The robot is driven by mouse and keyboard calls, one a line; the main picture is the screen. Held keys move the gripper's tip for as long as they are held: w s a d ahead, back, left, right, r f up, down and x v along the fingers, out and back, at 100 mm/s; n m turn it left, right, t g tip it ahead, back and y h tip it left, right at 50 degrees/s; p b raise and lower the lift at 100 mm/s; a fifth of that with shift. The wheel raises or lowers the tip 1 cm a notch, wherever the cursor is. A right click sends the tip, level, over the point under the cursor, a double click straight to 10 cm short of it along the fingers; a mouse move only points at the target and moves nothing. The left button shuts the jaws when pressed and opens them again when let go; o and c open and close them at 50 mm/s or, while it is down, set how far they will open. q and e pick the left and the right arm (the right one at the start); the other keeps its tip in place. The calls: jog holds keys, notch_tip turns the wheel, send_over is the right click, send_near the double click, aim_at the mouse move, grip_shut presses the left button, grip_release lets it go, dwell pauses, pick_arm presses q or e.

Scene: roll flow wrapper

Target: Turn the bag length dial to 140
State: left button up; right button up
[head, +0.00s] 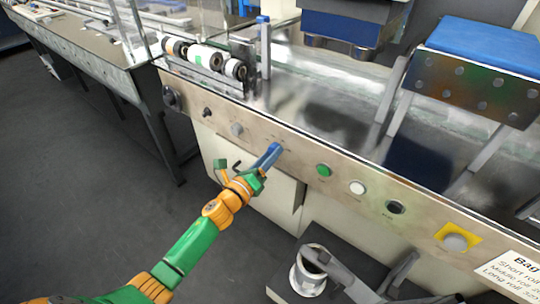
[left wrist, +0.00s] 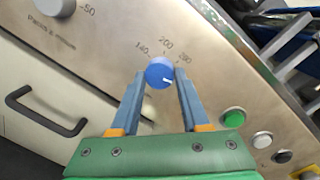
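The bag length dial (left wrist: 159,72) is a blue round knob on the steel front panel. In the left wrist view, the labels 140, 200 and a third, blurred number lie in an arc above it. The white mark on the knob points right and slightly down, away from the 140 label. My left gripper (head: 268,156) reaches the panel at the dial, and its fingers hide the knob in the head view. My right gripper is not in view.
A grey knob (left wrist: 55,6) sits left of the dial. A green button (head: 323,170), a white button (head: 357,188), a black button (head: 396,207) and a yellow-backed button (head: 455,242) lie to the right. A black door handle (left wrist: 45,112) juts out below the panel.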

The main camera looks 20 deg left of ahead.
pick_arm(q)
grip_shut()
